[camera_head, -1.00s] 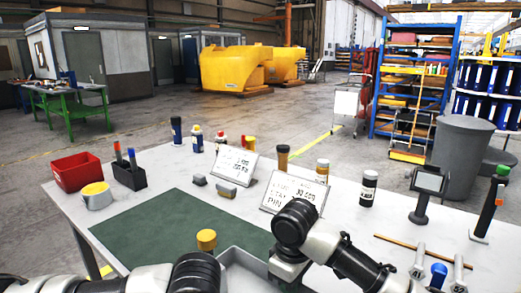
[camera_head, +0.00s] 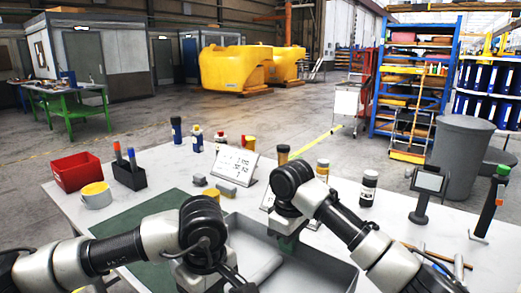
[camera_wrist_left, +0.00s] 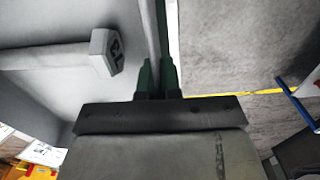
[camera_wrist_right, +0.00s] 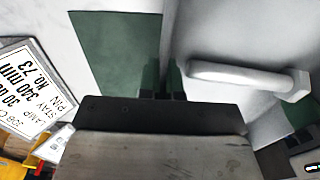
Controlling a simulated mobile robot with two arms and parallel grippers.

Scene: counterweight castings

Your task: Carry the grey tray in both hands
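The grey tray (camera_head: 318,270) is at the near side of the table, partly hidden by my arms. A pale grey casting (camera_head: 262,270) lies in it; its marked end block (camera_wrist_left: 105,50) shows in the left wrist view, its long bar (camera_wrist_right: 240,76) in the right wrist view. My right gripper (camera_head: 288,243) is shut on the tray's far wall, its green fingers (camera_wrist_right: 164,78) on both sides of it. My left gripper's green fingers (camera_wrist_left: 158,76) are shut on the opposite, near wall. The left fingertips are hidden in the head view.
A green mat (camera_head: 125,233) lies on the white table (camera_head: 150,163). Behind are a red bin (camera_head: 76,174), a pen holder (camera_head: 130,175), bottles, a sign card (camera_head: 235,164) and a dark jar (camera_head: 368,188). A display stand (camera_head: 425,190) stands right. Floor shows beyond the tray's near wall.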

